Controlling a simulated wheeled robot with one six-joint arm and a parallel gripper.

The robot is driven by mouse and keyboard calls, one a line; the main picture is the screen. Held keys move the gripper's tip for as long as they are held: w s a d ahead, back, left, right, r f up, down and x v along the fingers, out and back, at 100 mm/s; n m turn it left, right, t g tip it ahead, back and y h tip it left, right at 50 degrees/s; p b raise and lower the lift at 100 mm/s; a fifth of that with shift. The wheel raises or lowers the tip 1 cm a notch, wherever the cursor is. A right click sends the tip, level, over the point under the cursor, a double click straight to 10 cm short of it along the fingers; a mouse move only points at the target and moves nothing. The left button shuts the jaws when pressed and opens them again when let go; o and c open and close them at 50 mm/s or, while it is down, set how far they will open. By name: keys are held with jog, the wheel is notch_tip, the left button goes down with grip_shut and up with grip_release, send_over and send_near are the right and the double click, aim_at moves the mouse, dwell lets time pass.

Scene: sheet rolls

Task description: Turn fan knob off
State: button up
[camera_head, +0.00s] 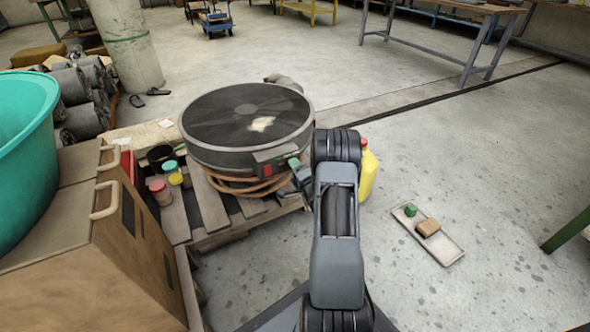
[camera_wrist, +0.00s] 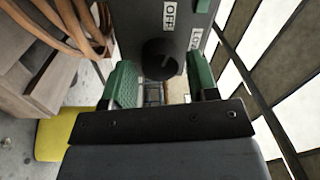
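The round fan (camera_head: 245,118) lies flat on coiled hose on a wooden pallet, with its dark grille facing up. A grey control box (camera_head: 278,157) with a red part sits on its near rim. In the wrist view the black fan knob (camera_wrist: 160,58) is on the dark box, near a white OFF label (camera_wrist: 168,15) and a second label, partly readable. Its pointer direction is unclear. My gripper (camera_wrist: 162,80) is open, its green fingers apart to either side of the knob's near edge; contact is not visible. In the head view my gripper (camera_head: 297,168) is at the box, partly hidden by my arm.
A yellow container (camera_head: 368,172) stands right of the pallet, beside my arm. Small jars (camera_head: 160,192) stand on the pallet (camera_head: 208,203). A tray (camera_head: 445,248) lies on otherwise open floor at right.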

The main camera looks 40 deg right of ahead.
jog(key=shift+o, duration=0.6)
jog(key=s+a+p, duration=0.1)
jog(key=s+p, duration=0.3)
jog(key=s, duration=0.9)
jog(key=shift+s+a+f, duration=0.35)
